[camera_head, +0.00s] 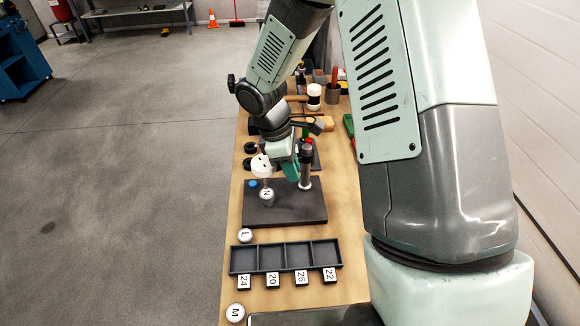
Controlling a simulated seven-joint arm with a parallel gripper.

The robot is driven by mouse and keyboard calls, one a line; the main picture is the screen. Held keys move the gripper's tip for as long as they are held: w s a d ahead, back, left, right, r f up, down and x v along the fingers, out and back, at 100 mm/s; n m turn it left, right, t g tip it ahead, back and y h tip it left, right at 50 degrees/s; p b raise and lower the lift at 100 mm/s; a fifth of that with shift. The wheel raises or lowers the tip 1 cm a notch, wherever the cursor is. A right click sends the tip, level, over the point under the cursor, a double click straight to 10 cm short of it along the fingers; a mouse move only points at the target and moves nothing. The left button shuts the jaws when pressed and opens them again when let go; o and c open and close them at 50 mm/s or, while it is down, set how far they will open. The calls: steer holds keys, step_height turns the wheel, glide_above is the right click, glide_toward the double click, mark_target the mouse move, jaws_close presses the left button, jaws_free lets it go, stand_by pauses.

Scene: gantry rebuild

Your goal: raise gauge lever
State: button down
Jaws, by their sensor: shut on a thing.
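The gauge stand has a flat black base (305,212) and an upright metal post (305,165) on its right. A white round gauge head (260,163) shows just left of my gripper, above the base. A round piece marked N (266,195) is below the gauge head at the base. A blue button (253,183) is on the base's left side. My gripper (291,171), with teal fingers, is between the gauge head and the post. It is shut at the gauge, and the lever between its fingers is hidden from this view.
A black tray (286,243) with open compartments lies in front, with number tags 24, 20, 26 and 22 along its front. Round pieces marked L (245,236) and M (235,313) stand on the wooden bench (285,300). A mallet (314,95) and other tools crowd the back.

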stand_by(0.5)
steer(key=c, duration=1)
jaws_free()
steer(key=v, duration=1)
steer(key=shift+w+r, duration=0.1)
steer(key=shift+r, duration=0.3)
